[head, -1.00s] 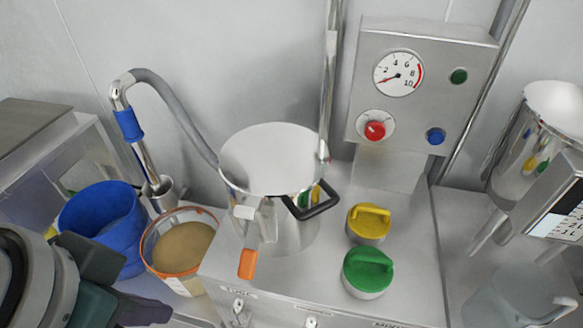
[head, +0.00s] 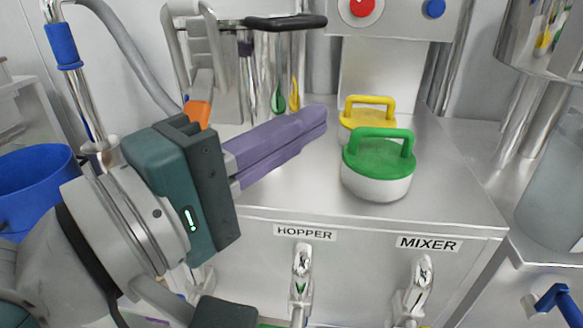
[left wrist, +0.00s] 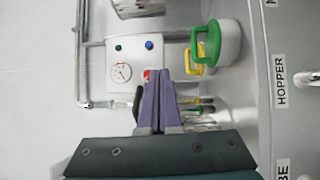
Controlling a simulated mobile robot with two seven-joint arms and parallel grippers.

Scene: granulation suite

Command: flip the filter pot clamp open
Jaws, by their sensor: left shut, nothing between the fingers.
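My left gripper (head: 323,118) is shut and empty. Its purple fingers reach right, past the clamp, over the cabinet top. The gripper's body partly hides the area just below the orange tip. The fingers also show in the left wrist view (left wrist: 158,76). My right gripper is not seen.
A green-handled cap (head: 378,166) and a yellow-handled cap (head: 367,118) stand right of the fingertips. A blue bucket (head: 38,182) is at left. HOPPER and MIXER valves (head: 301,265) are on the cabinet front. The cabinet top in front of the caps is clear.

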